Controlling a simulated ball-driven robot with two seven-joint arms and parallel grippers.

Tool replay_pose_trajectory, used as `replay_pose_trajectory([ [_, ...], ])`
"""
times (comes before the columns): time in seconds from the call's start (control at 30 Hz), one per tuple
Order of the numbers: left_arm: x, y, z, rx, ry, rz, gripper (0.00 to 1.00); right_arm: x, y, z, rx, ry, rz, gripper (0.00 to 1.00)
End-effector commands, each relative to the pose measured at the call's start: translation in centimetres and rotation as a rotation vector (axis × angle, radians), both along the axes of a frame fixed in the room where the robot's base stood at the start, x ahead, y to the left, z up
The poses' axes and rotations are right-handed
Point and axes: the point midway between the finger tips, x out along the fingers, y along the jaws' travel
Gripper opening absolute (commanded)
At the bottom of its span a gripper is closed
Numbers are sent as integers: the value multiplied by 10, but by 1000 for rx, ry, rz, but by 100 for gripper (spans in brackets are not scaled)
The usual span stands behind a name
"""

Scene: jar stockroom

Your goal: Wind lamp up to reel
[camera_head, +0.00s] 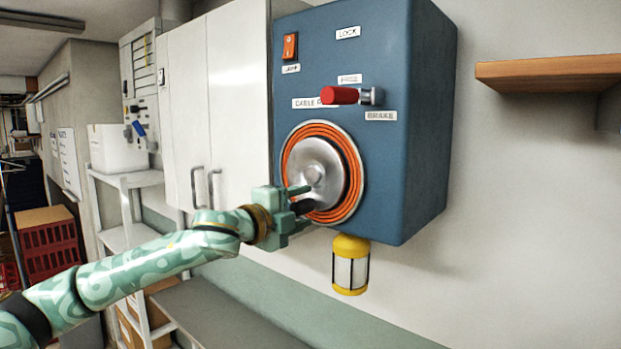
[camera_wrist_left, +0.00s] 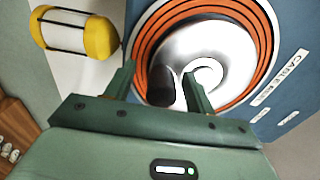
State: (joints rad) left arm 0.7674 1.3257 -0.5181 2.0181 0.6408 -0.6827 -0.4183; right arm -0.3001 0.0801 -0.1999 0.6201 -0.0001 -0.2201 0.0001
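The blue reel box (camera_head: 415,150) is on the wall. On its front is the reel (camera_head: 325,172), a silver disc ringed by orange cable, with a dark crank knob (camera_head: 303,206) low on the disc. The yellow caged lamp (camera_head: 350,265) hangs right under the box; it also shows in the left wrist view (camera_wrist_left: 75,32). My left gripper (camera_head: 298,198) is at the knob. In the left wrist view its fingers (camera_wrist_left: 160,75) are apart, one on each side of the dark knob (camera_wrist_left: 161,86), with gaps visible beside it. My right gripper is out of view.
A red-handled brake lever (camera_head: 340,95) sticks out above the reel, and an orange-red switch (camera_head: 290,46) sits at the upper left. A wooden shelf (camera_head: 545,72) is to the right. White cabinets (camera_head: 215,100) stand left, with a grey bench (camera_head: 225,315) below.

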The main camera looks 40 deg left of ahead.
Motion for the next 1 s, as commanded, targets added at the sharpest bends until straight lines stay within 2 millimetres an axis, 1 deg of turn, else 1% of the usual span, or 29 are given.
replay_pose_trajectory([
  [0.17,-1,0,1,0,-2,-1,55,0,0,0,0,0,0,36],
  [0.27,-6,1,0,1,-4,-1,55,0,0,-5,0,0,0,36],
  [0.57,-42,4,-3,4,-3,0,55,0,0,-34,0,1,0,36],
  [0.8,-71,6,-4,6,-3,1,55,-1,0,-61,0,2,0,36],
  [0.9,-82,7,-2,5,-5,0,55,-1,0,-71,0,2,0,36],
  [1.0,-88,7,-1,2,-4,-1,55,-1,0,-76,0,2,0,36],
])
